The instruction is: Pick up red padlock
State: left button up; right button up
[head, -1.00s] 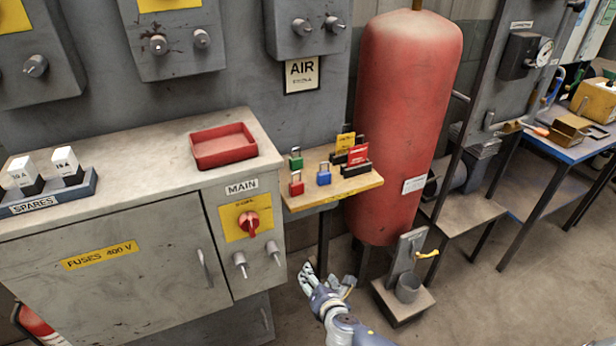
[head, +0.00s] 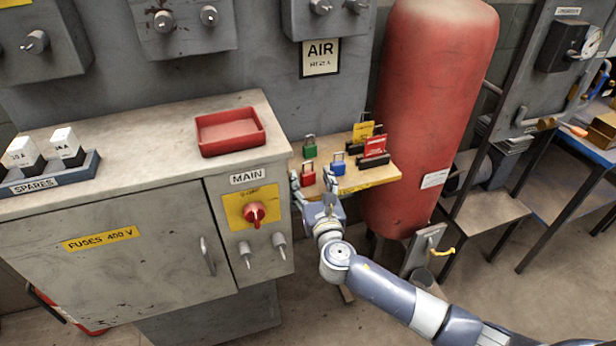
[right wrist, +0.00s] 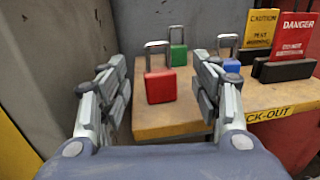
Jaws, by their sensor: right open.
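The red padlock (head: 308,178) stands upright on the small wooden lock-out shelf (head: 378,177), near its left front. In the right wrist view the red padlock (right wrist: 160,86) shows between the fingers and beyond their tips, with its shackle up. My right gripper (head: 312,186) is open and empty at the shelf's front edge, facing the red padlock; in the right wrist view its fingers (right wrist: 162,82) stand apart on either side of it. I cannot tell exactly how far the tips are from it. My left gripper is not in view.
A green padlock (right wrist: 178,55) stands behind the red one, and a blue padlock (right wrist: 230,70) stands to its right. Caution and danger tags (head: 374,147) stand farther right. The grey cabinet (head: 140,260) borders the shelf on the left, the red tank (head: 425,110) on the right.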

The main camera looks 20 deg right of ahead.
aim_at(307, 172)
jog(key=w, duration=0.4)
jog(key=shift+w+d+f, duration=0.15)
jog(key=shift+w+f, duration=0.1)
jog(key=shift+w, duration=0.1)
jog(key=c, duration=1.3)
